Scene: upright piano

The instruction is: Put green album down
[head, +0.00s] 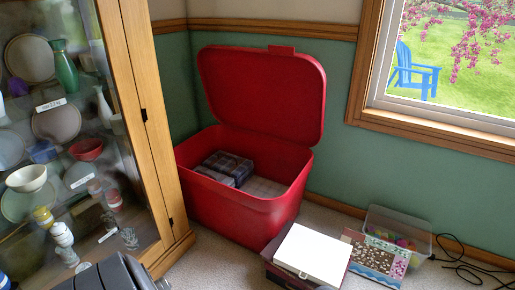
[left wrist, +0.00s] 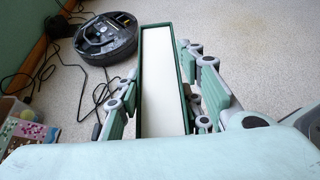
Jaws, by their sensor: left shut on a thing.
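The green album (left wrist: 158,60) shows in the left wrist view. It is seen end-on, with a dark green cover around a white page block. My left gripper (left wrist: 160,95) is shut on it, with fingers on both its left and right sides. The album appears above the carpet; I cannot tell how high. The head view shows neither the album nor a gripper. My right gripper is in no view.
An open red chest (head: 242,203) holds dark cases (head: 228,167). A white box (head: 311,254), a patterned board (head: 376,258) and a clear bin (head: 410,221) stand right of it. A glass cabinet (head: 150,130) is left. A robot vacuum (left wrist: 106,38) and cables (left wrist: 45,70) lie on carpet.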

